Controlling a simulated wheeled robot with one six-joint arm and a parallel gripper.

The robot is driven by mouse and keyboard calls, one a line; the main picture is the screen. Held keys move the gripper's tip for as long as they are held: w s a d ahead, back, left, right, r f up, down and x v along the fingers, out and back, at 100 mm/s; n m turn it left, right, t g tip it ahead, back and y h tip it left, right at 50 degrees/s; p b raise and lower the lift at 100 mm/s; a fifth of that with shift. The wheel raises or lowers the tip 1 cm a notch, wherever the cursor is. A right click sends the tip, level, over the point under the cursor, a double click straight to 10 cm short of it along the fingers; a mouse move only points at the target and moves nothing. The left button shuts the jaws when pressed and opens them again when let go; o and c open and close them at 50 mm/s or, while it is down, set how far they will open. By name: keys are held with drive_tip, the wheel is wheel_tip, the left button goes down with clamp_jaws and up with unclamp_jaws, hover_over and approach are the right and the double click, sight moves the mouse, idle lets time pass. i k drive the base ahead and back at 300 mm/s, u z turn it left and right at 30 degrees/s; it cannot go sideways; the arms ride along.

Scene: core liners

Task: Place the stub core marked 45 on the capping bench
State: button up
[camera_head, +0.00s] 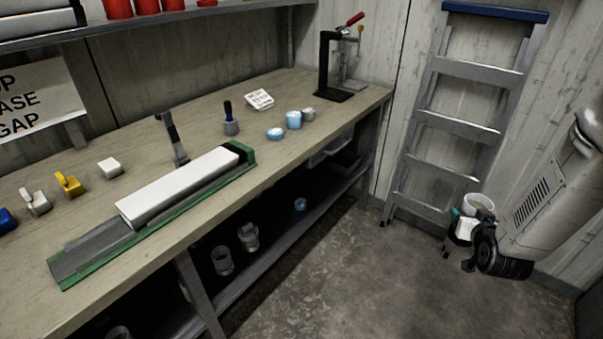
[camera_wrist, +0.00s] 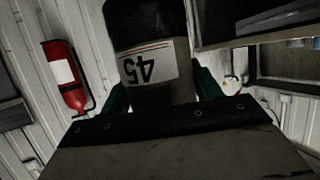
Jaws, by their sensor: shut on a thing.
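The stub core marked 45 (camera_wrist: 172,96) fills the middle of the wrist view. It is a grey cylinder with a dark end and a pale label whose 45 appears upside down. My gripper (camera_wrist: 160,98) is shut on it, with a green finger at each side. In the head view, my gripper (camera_head: 462,229) is at the right, in front of the ladder and apart from the bench, with a pale thing between its fingers. The wooden capping bench (camera_head: 200,122) runs along the left wall. The lower part of the core is hidden in the wrist view.
On the bench stand a green tray (camera_head: 75,280) with a long white block, a press (camera_head: 326,70), blue caps (camera_head: 293,120) and a card (camera_head: 260,100). A ladder (camera_head: 458,125) leans at the right wall. Free bench top lies behind the tray; open floor lies between bench and arm.

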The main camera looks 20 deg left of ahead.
sight(330, 108)
drive_tip(key=z, duration=1.05)
drive_tip(key=i, duration=1.55)
drive_tip(key=u, duration=1.55)
